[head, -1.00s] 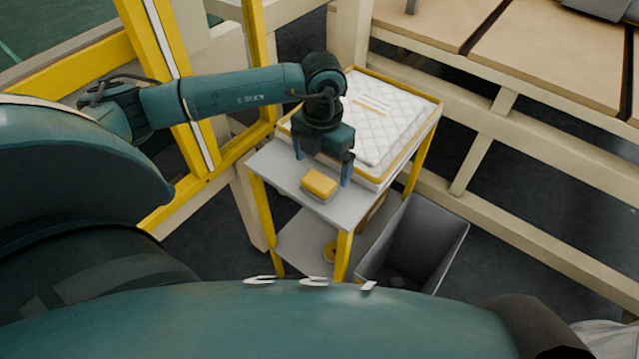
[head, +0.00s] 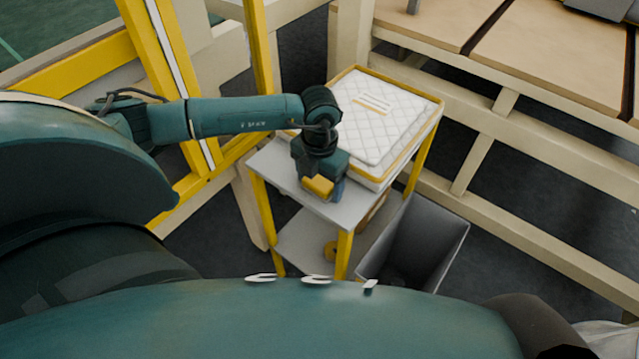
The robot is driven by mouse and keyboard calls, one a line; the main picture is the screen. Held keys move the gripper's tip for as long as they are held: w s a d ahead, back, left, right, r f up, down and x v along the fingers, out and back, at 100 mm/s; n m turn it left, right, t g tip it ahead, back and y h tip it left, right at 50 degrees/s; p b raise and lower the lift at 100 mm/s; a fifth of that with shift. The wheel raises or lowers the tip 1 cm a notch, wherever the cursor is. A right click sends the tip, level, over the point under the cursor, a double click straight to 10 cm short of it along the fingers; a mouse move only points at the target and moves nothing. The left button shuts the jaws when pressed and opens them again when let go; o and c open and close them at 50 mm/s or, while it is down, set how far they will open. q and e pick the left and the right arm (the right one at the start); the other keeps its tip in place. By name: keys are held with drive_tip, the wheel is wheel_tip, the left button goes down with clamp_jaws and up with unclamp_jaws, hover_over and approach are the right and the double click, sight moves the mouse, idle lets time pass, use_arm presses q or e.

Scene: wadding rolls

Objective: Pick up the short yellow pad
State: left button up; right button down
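The short yellow pad (head: 318,187) is a small yellow block at the front of the grey cart top (head: 352,215). My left gripper (head: 327,190) is down at the pad, pointing downward. A blue finger shows just right of the pad and the dark gripper body is right behind it. The other finger is hidden, so I cannot tell whether the fingers touch the pad or whether it is lifted. My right gripper is not in view.
A white quilted pad with yellow edging (head: 385,120) lies on the back of the cart, close behind my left gripper. A grey bin (head: 425,235) stands right of the cart. Beige beams (head: 500,165) run along the right, and a yellow frame (head: 180,80) stands at left.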

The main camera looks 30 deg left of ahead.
use_arm(q)
drive_tip(key=c, duration=0.7)
wheel_tip(320, 180, up, 10)
drive_tip(key=shift+r, duration=0.1)
drive_tip(key=o, duration=0.5)
drive_tip(key=shift+c, duration=0.2)
drive_tip(key=c, duration=0.4)
